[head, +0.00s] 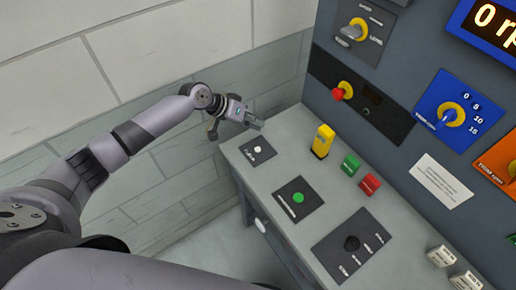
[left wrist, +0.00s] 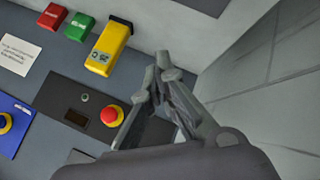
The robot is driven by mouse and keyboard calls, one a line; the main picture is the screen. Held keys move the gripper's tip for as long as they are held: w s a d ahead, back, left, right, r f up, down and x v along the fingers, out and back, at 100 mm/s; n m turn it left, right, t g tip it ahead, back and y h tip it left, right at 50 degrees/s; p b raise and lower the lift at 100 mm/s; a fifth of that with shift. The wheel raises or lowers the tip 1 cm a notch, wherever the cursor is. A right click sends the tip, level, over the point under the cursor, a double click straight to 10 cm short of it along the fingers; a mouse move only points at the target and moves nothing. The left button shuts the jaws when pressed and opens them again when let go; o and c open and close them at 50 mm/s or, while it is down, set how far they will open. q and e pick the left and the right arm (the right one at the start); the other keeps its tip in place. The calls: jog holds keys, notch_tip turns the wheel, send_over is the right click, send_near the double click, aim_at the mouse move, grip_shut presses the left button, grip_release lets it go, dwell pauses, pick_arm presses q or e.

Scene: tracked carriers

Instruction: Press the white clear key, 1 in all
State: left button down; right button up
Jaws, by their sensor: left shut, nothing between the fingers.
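The white clear key (head: 257,149) is a small round white button on a black plate (head: 264,155) at the near-left corner of the grey console desk. My left gripper (head: 256,122) is shut and empty, just above and behind that plate in the head view, apart from the key. In the left wrist view the closed fingers (left wrist: 163,62) show in the middle, and the key does not show. My right gripper is not in view.
A yellow block (head: 322,141), a green block (head: 350,165) and a red block (head: 370,184) stand on the desk (head: 292,150). A green button (head: 298,198) and a black knob (head: 351,243) sit further along. A red stop button (head: 342,91) is on the upright panel. A brick wall borders the left.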

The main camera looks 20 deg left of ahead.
pick_arm(q)
jog(key=b, duration=0.7)
send_over(256, 148)
notch_tip(256, 148, down, 8)
jog(key=shift+w+f, duration=0.1)
jog(key=shift+w, duration=0.05)
jog(key=shift+d+f, duration=0.1)
jog(key=shift+f, duration=0.25)
dwell(0.6)
jog(key=shift+f+b, duration=0.4)
jog(key=shift+b, duration=0.05)
jog(key=shift+f+b, duration=0.35)
jog(key=shift+f, duration=0.15)
dwell(0.6)
jog(key=shift+r, duration=0.1)
jog(key=shift+r+p, duration=0.75)
jog(key=shift+r, duration=0.05)
